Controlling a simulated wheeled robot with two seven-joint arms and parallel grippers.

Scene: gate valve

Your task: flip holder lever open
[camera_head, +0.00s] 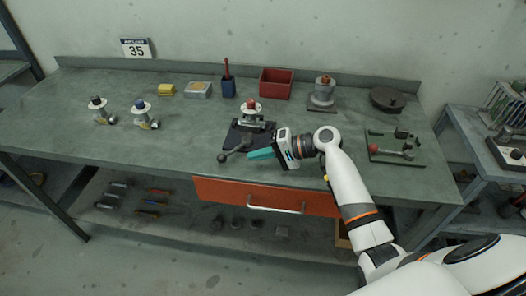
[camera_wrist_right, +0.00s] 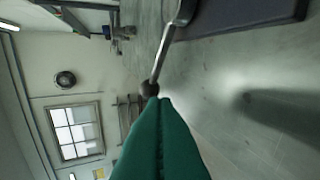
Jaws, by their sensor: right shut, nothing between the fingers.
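The holder (camera_head: 238,136) is a dark base near the table's front edge, with a small valve with a red top (camera_head: 250,107) on it. Its lever (camera_head: 236,150) is a grey rod pointing to the front left, ending in a ball knob (camera_head: 222,157). In the right wrist view the lever rod (camera_wrist_right: 165,50) rises from its dark ball knob (camera_wrist_right: 149,88), which appears just beyond the fingertips. My right gripper (camera_head: 250,155) has teal fingers, pressed together and empty, just right of the lever. In the wrist view its fingertips (camera_wrist_right: 160,100) overlap the knob's edge; contact is unclear.
Behind the holder are a red bin (camera_head: 276,82), a blue cup (camera_head: 228,89) and a grey flanged part (camera_head: 322,92). Two valves (camera_head: 101,110) stand at left. A dark tray (camera_head: 395,148) lies at right. An orange drawer (camera_head: 265,195) hangs below the front edge. The table's front left is clear.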

